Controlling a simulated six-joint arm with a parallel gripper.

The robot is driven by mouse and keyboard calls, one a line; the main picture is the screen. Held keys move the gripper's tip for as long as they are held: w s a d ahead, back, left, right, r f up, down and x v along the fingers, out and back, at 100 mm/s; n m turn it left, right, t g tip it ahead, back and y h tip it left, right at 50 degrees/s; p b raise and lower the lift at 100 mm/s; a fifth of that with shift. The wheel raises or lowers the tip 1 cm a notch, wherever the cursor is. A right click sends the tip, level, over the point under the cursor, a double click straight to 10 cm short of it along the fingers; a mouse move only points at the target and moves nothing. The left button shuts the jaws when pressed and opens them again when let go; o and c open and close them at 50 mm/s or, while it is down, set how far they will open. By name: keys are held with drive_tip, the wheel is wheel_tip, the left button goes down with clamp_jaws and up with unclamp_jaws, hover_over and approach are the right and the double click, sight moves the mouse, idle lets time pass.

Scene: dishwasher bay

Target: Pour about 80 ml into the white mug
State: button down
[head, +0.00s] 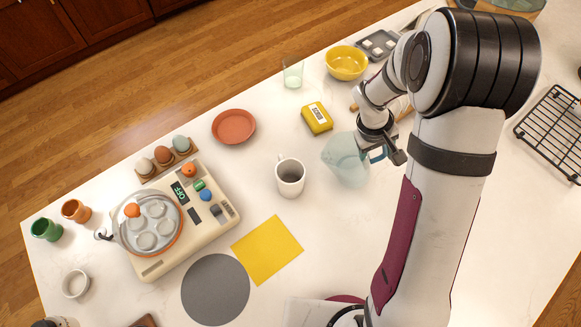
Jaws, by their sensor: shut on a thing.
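The white mug (291,181) stands upright on the white counter near the middle of the head view, its handle toward the back. My gripper (381,152) is to the right of the mug, shut on the handle of a translucent pale-blue jug (343,160). The jug is just right of the mug, apart from it in the picture, with its wide mouth toward the left. It looks tilted toward the mug. I cannot make out its liquid level or any stream. My arm hides part of the counter on the right.
A yellow packet (317,118) lies behind the jug. A glass (293,73), yellow bowl (347,65) and terracotta plate (234,127) stand farther back. An egg cooker (180,222) is left. A yellow cloth (267,249) and grey disc (215,289) lie in front.

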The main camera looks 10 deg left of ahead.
drive_tip(key=shift+w+d+f+g+y, duration=0.15)
drive_tip(key=shift+d+f+g+y, duration=0.15)
drive_tip(key=shift+d+f+y, duration=0.35)
drive_tip(key=shift+w+f+g+y, duration=0.1)
drive_tip(key=shift+f+g+y, duration=0.2)
drive_tip(key=shift+f+y, duration=0.75)
drive_tip(key=shift+r, duration=0.2)
idle(1.5)
